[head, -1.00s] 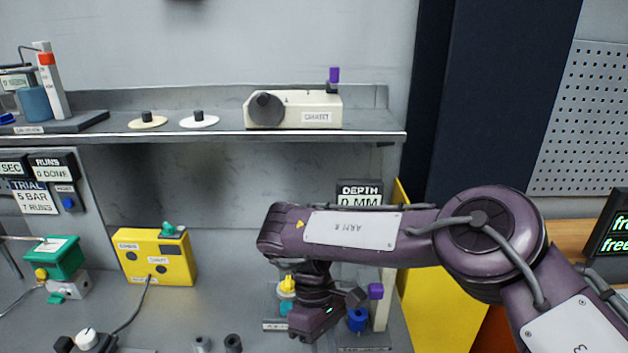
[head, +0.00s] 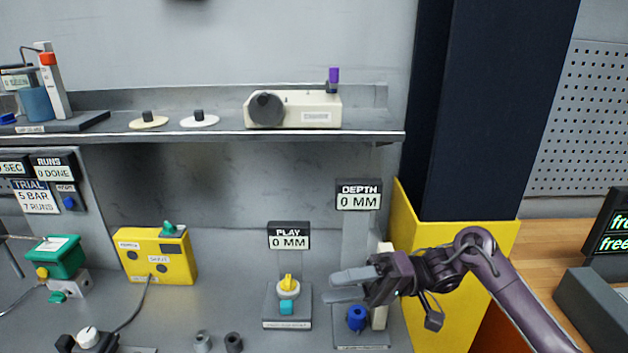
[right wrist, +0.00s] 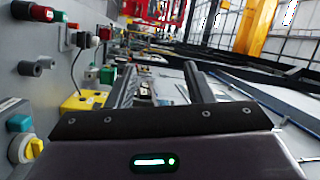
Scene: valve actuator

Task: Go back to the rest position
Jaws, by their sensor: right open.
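My right gripper (head: 348,285) reaches in from the right in the head view. Its two grey fingers point left and stand apart, with nothing between them. It is in front of the depth stand (head: 358,195), just above a blue knob-shaped part (head: 357,318). In the right wrist view the two dark fingers of my right gripper (right wrist: 160,82) are spread and the space between them is empty. My left gripper is in neither view.
The play stand (head: 288,237) with a yellow knob (head: 288,285) is left of the gripper. A yellow box (head: 155,257) and a green actuator (head: 57,257) are further left. A shelf (head: 230,136) runs above. A yellow-based pillar (head: 470,240) stands behind my right arm.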

